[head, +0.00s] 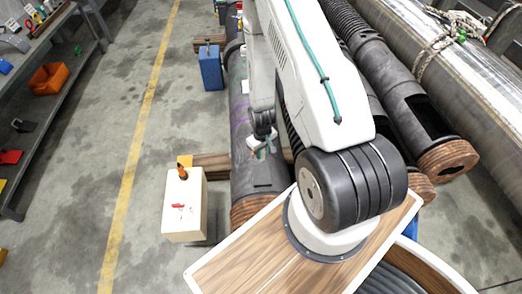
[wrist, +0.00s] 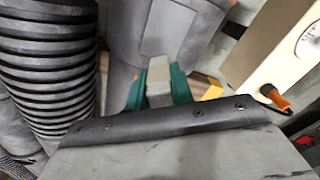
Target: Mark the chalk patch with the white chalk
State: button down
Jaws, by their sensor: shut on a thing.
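My gripper (wrist: 158,88) has teal fingers shut on a pale grey block, which looks like the white chalk (wrist: 157,72). In the head view my gripper (head: 262,152) is small, low over the near part of the long dark barrel (head: 240,165). In the wrist view the chalk's far end lies against the grey barrel surface (wrist: 120,75) in the picture; I cannot tell whether they touch. Faint purple and green marks show on the barrel in the head view. I cannot single out the chalk patch for certain.
A cream box (head: 183,222) with an orange-handled item on top stands left of the barrel. A blue container (head: 210,68) stands farther back. A ribbed hose (wrist: 45,70) lies left in the wrist view. Open floor with a yellow line (head: 140,140) runs at left.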

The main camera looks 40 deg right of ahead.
aim_at(262, 160)
jog(key=shift+f, duration=3.1)
jog(key=shift+f, duration=0.6)
jog(key=shift+s+a, duration=0.1)
jog(key=shift+s+a, duration=0.2)
jog(key=shift+s, duration=0.1)
jog(key=shift+s, duration=0.1)
jog(key=shift+s+a, duration=0.3)
jog(key=shift+s, duration=0.05)
jog(key=shift+s+a, duration=0.1)
jog(key=shift+s, duration=0.1)
jog(key=shift+s+a, duration=0.2)
jog(key=shift+s+a, duration=0.1)
jog(key=shift+s, duration=0.05)
